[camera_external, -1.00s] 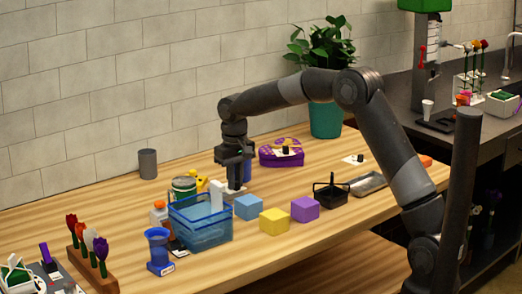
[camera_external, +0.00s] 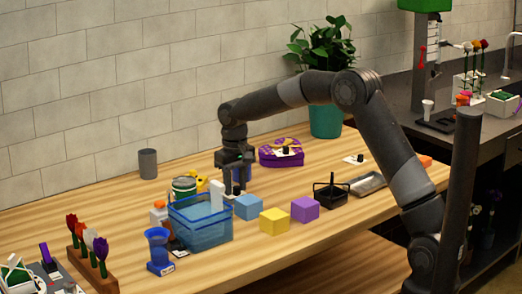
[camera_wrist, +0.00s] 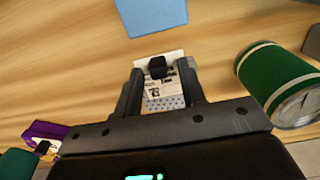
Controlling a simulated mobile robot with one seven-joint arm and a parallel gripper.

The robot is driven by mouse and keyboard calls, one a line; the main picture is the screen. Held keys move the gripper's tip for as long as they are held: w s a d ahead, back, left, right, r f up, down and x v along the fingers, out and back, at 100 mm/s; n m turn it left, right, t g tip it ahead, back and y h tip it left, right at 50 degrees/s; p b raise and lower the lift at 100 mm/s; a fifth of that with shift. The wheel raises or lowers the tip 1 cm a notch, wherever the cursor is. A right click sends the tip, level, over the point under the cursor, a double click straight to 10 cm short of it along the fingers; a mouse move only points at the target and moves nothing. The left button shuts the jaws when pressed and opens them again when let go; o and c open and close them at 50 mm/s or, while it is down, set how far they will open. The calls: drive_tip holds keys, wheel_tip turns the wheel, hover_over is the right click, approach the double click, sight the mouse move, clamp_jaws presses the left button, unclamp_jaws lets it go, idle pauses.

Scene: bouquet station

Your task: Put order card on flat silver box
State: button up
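A white printed card with a black knob, which looks like the order card (camera_wrist: 165,90), lies between my gripper's fingers in the wrist view. My gripper (camera_wrist: 160,72) has its fingers apart on both sides of the knob, with gaps showing. In the external view my gripper (camera_external: 236,188) is low over the table behind the blue cube, and its fingers mostly hide this card. A flat silver box (camera_external: 369,183) lies toward the right end of the table, well to the right of my gripper.
The blue cube (camera_external: 248,207), blue basket (camera_external: 203,230) and green can (camera_external: 184,188) are near my gripper. The yellow cube (camera_external: 274,220), purple cube (camera_external: 305,208) and black basket (camera_external: 331,193) stand toward the silver box. Behind are a purple box (camera_external: 281,156) and another card (camera_external: 350,160).

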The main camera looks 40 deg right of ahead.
wheel_tip(320, 180, up, 11)
drive_tip(key=s+d+r+t, duration=0.2)
drive_tip(key=s+d+r, duration=0.1)
drive_tip(key=s+r, duration=0.6)
drive_tip(key=s+d+r+t, duration=0.1)
drive_tip(key=s+d+r, duration=0.1)
drive_tip(key=s, duration=1)
drive_tip(key=s+d+f+t, duration=0.1)
drive_tip(key=s+d+f, duration=0.1)
drive_tip(key=s, duration=0.8)
drive_tip(key=s+d+f+t, duration=0.1)
drive_tip(key=s+f, duration=0.4)
drive_tip(key=s, duration=0.5)
drive_tip(key=shift+d+t, duration=0.3)
drive_tip(key=shift+d, duration=0.2)
drive_tip(key=shift+o, duration=0.5)
drive_tip(key=shift+r, duration=0.1)
